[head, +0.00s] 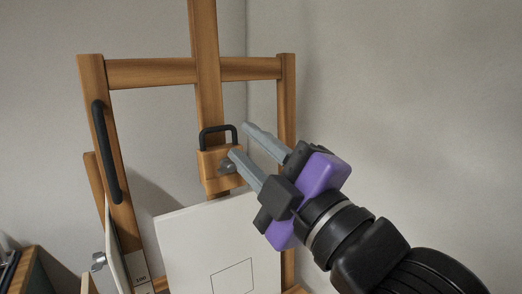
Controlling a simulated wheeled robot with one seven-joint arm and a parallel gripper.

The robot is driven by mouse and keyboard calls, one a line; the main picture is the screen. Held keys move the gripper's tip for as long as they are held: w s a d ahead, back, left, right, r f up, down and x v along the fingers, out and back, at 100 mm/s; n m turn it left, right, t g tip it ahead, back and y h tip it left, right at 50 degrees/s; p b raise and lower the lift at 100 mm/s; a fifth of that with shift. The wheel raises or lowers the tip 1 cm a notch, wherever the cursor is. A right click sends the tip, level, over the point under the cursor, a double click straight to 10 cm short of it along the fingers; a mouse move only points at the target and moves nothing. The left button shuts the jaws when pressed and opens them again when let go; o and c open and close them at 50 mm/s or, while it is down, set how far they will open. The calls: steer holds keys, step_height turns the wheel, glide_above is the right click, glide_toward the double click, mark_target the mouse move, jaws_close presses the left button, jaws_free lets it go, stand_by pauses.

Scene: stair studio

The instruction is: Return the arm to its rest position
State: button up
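My gripper (240,140) is in front of a wooden easel (152,73), near its centre post. Its two grey fingers are parted, with a gap between them. The fingertips are close to a wooden block (211,172) with a black handle (218,130) on the post. Whether a finger touches the block or handle I cannot tell. Nothing is visible held between the fingers. My arm reaches in from the lower right.
A white canvas (192,246) with a drawn square stands on the easel below the block. A black bar handle (106,152) is on the left upright. A metal knob (98,261) sits at lower left. Plain wall (420,110) fills the right; the space before it looks clear.

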mark_target(233, 168)
step_height(233, 168, down, 7)
steer(key=w+d+n+g+h, duration=0.1)
steer(key=w+n+g+h, duration=0.1)
steer(key=n+h, duration=0.15)
steer(key=shift+f+x, duration=0.2)
steer(key=shift+x, duration=3.7)
steer(key=shift+d, duration=0.1)
